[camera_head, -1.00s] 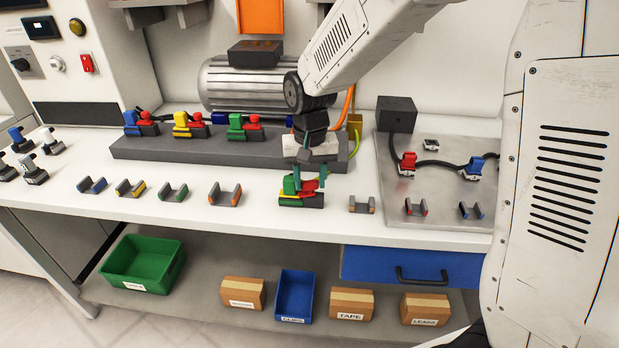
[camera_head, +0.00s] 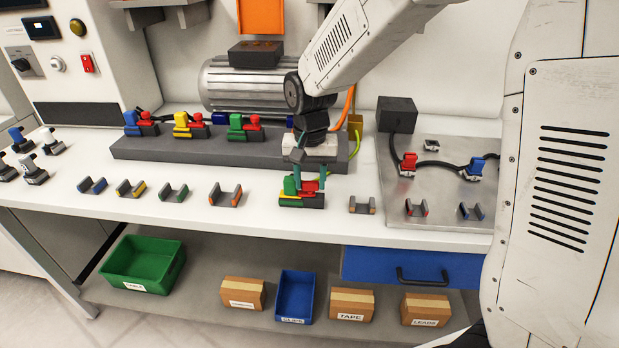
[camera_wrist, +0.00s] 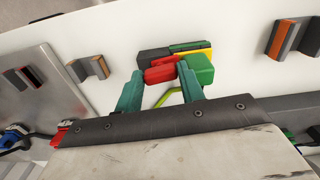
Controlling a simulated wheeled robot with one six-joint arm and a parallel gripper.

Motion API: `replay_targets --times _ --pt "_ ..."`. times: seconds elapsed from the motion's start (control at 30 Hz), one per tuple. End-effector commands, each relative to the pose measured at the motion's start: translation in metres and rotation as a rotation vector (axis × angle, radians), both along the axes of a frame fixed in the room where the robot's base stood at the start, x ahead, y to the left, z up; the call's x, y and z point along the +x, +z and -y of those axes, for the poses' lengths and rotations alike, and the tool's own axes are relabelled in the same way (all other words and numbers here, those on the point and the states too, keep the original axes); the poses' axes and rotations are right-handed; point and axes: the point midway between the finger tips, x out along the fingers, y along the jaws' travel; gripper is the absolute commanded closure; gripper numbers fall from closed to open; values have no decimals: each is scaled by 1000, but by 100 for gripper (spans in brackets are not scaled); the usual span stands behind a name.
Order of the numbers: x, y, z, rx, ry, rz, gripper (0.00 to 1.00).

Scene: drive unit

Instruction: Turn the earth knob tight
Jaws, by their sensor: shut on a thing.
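The earth terminal (camera_head: 290,201) stands at the front of the white bench, with a dark body, a green block and yellow-green parts. Its red knob (camera_head: 308,186) sits on the right side, beside the green block. My gripper (camera_head: 309,180) points down over it, its teal fingers either side of the red knob and shut on it. In the wrist view the red knob (camera_wrist: 161,72) shows between the fingertips, with the green block (camera_wrist: 199,68) close by the right finger. The fingers partly hide the knob, and the exact contact is hard to see.
A yellow-green wire (camera_head: 356,146) hangs behind my gripper. Empty clips stand left and right, including an orange one (camera_head: 226,194) and a tan one (camera_head: 362,204). The long grey block (camera_head: 130,153) with terminals and the motor (camera_head: 240,85) are behind. A metal plate (camera_head: 385,170) lies right.

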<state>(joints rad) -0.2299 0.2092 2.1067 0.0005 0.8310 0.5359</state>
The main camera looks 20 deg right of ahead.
Motion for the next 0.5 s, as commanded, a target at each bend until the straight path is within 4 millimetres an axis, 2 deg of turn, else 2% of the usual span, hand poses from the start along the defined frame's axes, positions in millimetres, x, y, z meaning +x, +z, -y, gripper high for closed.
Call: replay_targets --times 0.03,0.5 --pt "6 3 1 1 -21 18 84" --pt "6 3 2 1 -86 18 85"
